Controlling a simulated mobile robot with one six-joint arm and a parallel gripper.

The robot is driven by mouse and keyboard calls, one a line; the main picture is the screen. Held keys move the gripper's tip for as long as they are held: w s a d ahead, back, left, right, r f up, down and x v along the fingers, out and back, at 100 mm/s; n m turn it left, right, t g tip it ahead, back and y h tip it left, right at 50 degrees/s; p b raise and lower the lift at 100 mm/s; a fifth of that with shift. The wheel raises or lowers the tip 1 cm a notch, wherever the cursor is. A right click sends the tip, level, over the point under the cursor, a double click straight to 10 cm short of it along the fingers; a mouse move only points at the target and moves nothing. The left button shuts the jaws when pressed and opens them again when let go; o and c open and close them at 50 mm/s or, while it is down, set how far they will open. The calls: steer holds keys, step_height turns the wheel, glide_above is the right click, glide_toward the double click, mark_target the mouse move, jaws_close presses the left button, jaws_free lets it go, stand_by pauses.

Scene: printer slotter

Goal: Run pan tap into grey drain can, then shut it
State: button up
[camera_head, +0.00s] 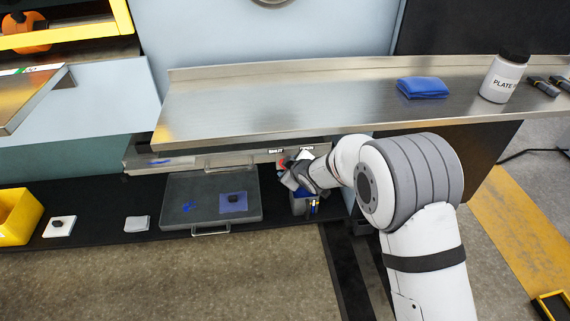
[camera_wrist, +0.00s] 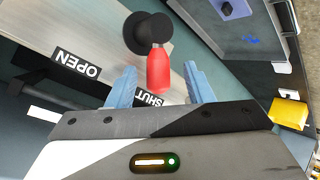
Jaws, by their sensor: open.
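The pan tap has a red lever (camera_wrist: 158,72) on a black round hub (camera_wrist: 148,34), mounted on a steel panel (camera_wrist: 85,35) under the bench. The lever points toward the SHUT label (camera_wrist: 153,97); the OPEN label (camera_wrist: 77,64) is to the left in the wrist view. My gripper (camera_wrist: 158,85) is open, with one blue finger on each side of the lever's tip, apparently not closed on it. In the head view my gripper (camera_head: 290,180) mostly hides the tap. A dark blue-grey container (camera_head: 303,206) stands below, partly hidden; I cannot tell whether it is the drain can. No flow shows.
A grey tray (camera_head: 176,216) with blue stains and a dark lump lies left of my gripper. A steel bench (camera_head: 290,95) overhangs the tap, with a blue cloth (camera_head: 423,88) and white bottle (camera_head: 503,78). A yellow bin (camera_head: 18,215) stands far left.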

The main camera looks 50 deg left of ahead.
steer(key=p+v, duration=0.1)
steer(key=v, duration=0.6)
steer(key=shift+p, duration=0.35)
